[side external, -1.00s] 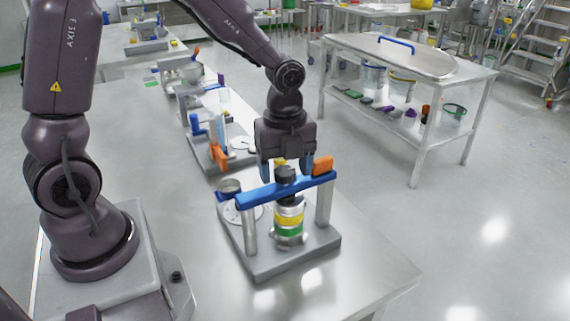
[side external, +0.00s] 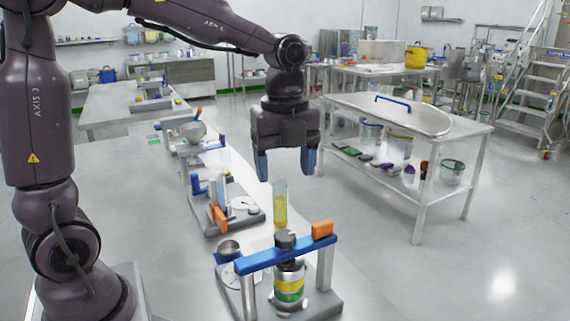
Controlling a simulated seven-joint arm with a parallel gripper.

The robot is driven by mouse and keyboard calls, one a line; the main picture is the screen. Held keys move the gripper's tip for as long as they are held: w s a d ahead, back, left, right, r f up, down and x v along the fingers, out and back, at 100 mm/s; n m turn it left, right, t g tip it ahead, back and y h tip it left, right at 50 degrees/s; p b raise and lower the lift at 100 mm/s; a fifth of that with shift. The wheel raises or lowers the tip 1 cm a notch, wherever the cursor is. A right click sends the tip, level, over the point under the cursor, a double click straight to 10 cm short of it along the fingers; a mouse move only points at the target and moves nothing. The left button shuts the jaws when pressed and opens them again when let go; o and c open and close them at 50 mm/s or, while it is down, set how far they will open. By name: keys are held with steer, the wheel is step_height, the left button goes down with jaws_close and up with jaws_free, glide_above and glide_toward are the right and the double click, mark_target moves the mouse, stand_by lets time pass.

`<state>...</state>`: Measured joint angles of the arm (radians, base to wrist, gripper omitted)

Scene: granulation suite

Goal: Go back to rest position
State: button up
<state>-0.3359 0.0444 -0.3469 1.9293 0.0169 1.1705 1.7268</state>
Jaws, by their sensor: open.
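My gripper (side external: 287,165) is open and empty, pointing down in the air above the near fixture. Its two blue fingers are apart with nothing between them. The near fixture (side external: 325,302) is a grey base with two posts, a blue crossbar (side external: 268,255) and an orange block (side external: 322,229) at the bar's right end. A cylinder with yellow and green bands (side external: 289,283) stands upright under the bar, its dark knob (side external: 285,238) at bar height. A clear tube with yellow contents (side external: 280,205) appears just behind the knob; its lower end is hidden.
A second fixture (side external: 240,220) with blue and orange parts stands farther back on the steel bench. A steel side table (side external: 470,137) with a lidded top stands to the right, across open floor.

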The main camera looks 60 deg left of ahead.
stand_by(0.4)
steer(key=s+r+n+t, duration=0.2)
steer(key=s+n+t, duration=0.3)
steer(key=s+n, duration=0.8)
steer(key=n, duration=0.7)
steer(key=shift+r+t, duration=0.25)
steer(key=shift+t, duration=0.05)
